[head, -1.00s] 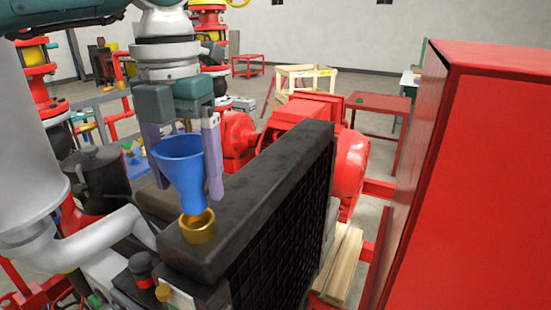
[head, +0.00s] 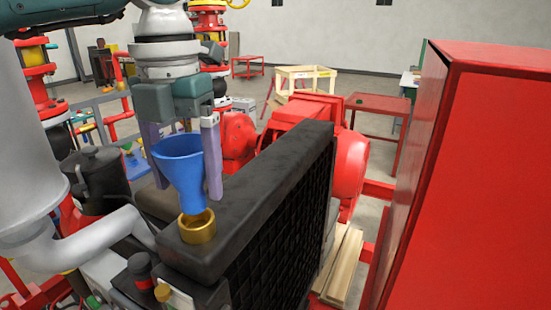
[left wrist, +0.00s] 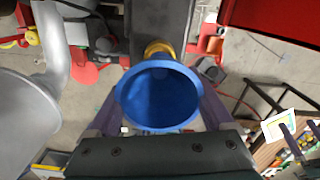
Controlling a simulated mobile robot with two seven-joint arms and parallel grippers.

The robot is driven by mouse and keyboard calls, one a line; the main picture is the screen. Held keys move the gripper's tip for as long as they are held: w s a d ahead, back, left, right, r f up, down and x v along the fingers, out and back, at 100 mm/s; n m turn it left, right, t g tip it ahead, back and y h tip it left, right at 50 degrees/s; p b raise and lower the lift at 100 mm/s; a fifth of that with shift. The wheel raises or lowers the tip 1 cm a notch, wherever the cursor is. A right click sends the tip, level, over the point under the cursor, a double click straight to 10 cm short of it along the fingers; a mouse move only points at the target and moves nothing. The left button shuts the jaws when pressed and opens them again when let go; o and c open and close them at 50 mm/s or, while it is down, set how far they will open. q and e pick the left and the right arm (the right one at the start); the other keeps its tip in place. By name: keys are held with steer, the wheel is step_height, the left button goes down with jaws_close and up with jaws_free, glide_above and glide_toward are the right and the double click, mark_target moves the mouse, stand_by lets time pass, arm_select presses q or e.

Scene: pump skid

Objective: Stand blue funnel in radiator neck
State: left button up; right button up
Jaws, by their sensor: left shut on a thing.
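The blue funnel (head: 180,168) is upright, wide mouth up, between the fingers of my left gripper (head: 182,165), which is shut on it. The radiator neck (head: 197,227) is a brass ring on top of the near end of the black radiator (head: 265,190). The funnel's spout end overlaps the back of the neck's rim in the head view; I cannot tell whether it is inside. In the left wrist view the funnel (left wrist: 158,97) shows its open mouth, with part of the brass neck (left wrist: 158,48) just beyond it. My right gripper is not in view.
A large red cabinet (head: 470,180) stands close on the right. A thick grey pipe (head: 95,232) runs along the left near the radiator. A red motor (head: 300,120) is behind the radiator. Wooden boards (head: 343,265) lie to the radiator's right.

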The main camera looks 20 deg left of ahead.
mark_target(181, 146)
arm_select(q)
steer(key=shift+f+b, duration=1.55)
steer(key=shift+f, duration=0.2)
steer(key=o, duration=1.3)
steer(key=shift+w+r+b, duration=0.1)
steer(key=shift+r+b, duration=0.4)
step_height(181, 146, up, 8)
steer(key=b, duration=0.3)
steer(key=shift+f+b, duration=0.15)
steer(key=shift+b, duration=0.25)
steer(key=shift+r, duration=0.7)
